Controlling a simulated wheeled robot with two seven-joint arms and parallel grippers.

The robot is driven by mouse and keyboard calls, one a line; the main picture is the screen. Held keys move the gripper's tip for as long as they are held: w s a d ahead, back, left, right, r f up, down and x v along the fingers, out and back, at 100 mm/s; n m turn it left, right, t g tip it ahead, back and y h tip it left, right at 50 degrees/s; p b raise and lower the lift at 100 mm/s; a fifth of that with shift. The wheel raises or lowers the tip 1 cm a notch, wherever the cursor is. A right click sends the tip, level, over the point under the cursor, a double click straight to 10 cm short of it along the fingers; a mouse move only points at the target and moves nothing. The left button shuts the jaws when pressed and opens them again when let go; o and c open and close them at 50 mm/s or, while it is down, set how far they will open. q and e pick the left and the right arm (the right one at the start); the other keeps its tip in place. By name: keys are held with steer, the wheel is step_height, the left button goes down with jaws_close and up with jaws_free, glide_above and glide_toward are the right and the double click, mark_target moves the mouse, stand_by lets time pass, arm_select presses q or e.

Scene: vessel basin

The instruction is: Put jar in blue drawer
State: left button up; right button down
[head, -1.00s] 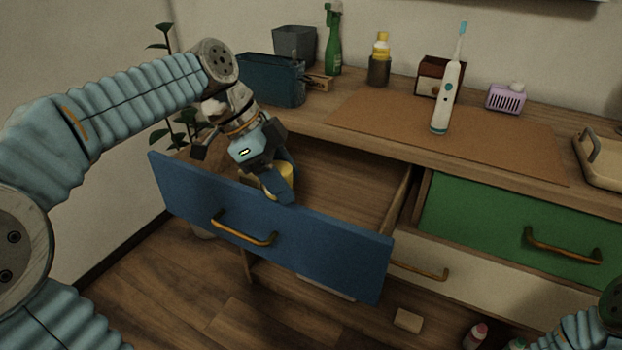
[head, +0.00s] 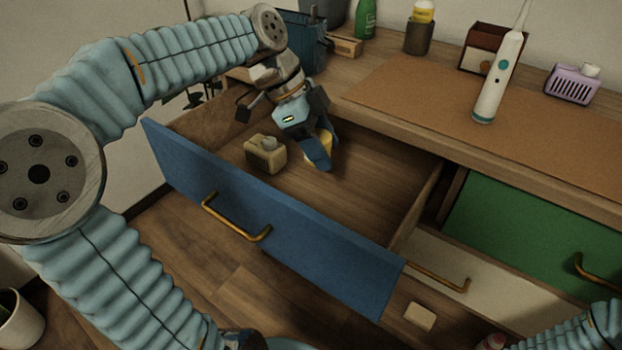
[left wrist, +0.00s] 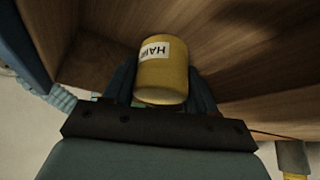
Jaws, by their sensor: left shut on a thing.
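The blue drawer (head: 262,215) is pulled open, its wooden inside showing. My left gripper (head: 321,160) is inside the drawer opening, pointing down, with its fingers around a yellow jar (head: 310,152). The fingers hide most of the jar in the head view. In the left wrist view the jar (left wrist: 163,75) sits between the fingers, with a white label partly readable. Whether the jar touches the drawer floor cannot be told. Of my right arm only a ribbed part shows at the bottom right; its gripper is out of view.
A beige dispenser-like object (head: 265,154) lies in the drawer left of the gripper. The green drawer (head: 540,235) looks shut. On the counter stand a toothbrush (head: 500,80), a purple basket (head: 572,84) and a brown box (head: 487,48). The drawer's right part is clear.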

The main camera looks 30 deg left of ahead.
mark_target(331, 207)
arm_select(q)
step_height(331, 207, down, 2)
steer(key=shift+f+b, duration=0.25)
steer(key=shift+b, duration=0.25)
step_height(331, 207, down, 10)
steer(key=shift+r, duration=0.1)
steer(key=shift+b, duration=0.3)
steer(key=shift+f, duration=0.2)
steer(key=o, duration=1.1)
steer(key=shift+r, duration=0.15)
steer(key=shift+a+r, duration=0.15)
steer(key=shift+r, duration=0.15)
steer(key=v, duration=1.1)
steer(key=shift+r, duration=0.15)
